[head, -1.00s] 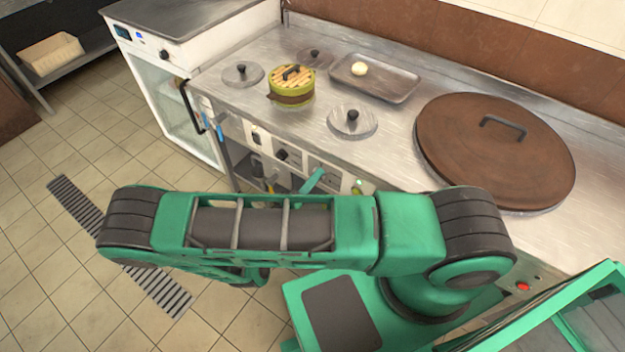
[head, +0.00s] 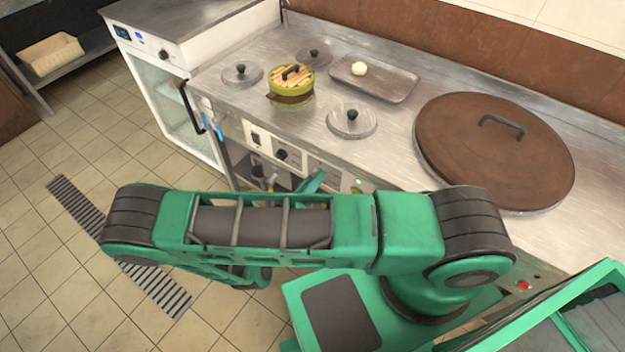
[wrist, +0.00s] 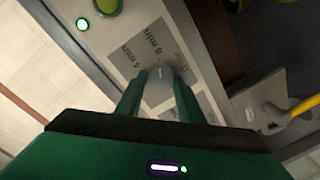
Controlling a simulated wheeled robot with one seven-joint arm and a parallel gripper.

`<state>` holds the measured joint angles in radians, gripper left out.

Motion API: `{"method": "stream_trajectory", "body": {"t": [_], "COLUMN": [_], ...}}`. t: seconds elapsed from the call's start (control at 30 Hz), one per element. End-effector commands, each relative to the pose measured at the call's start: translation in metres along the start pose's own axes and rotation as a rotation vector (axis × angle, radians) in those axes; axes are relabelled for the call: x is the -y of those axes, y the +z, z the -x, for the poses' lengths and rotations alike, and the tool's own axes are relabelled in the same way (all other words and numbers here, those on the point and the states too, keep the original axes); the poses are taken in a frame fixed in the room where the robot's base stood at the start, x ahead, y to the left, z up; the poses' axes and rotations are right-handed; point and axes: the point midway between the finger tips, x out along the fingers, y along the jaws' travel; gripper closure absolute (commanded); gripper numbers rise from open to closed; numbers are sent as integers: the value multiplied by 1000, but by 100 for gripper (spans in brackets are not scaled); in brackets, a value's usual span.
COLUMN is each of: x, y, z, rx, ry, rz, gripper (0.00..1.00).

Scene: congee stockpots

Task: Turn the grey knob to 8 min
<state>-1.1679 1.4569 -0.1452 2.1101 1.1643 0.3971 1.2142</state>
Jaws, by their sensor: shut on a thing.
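The grey knob (wrist: 158,86) sits on the front control panel, between the two fingers in the wrist view. My gripper (wrist: 157,84) is shut on it. Printed labels lie just beyond the knob: "4 min" (wrist: 127,60), "8 min" (wrist: 155,46) and a third, partly cut label. A small pale mark shows on the knob, but I cannot tell for certain which label it faces. In the head view my gripper (head: 312,183) is against the panel below the counter, largely hidden by my arm. The grey knob cannot be made out there.
A black knob (head: 281,155) is to the left on the panel. A lit green indicator (wrist: 82,24) and a green button (wrist: 107,6) are near the gripper. A yellow-handled tap (wrist: 300,108) is at the right. A large brown lid (head: 480,165) covers the counter's right part.

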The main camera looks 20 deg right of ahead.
Motion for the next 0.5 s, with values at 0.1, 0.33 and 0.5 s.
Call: {"method": "stream_trajectory", "body": {"t": [0.1,0.33,0.5], "x": [6,4,2], "y": [2,1,1], "z": [2,2,1], "rx": [4,3,2], "ry": [-15,-11,-7], "rz": [0,1,1], "gripper": [88,47,47]}}
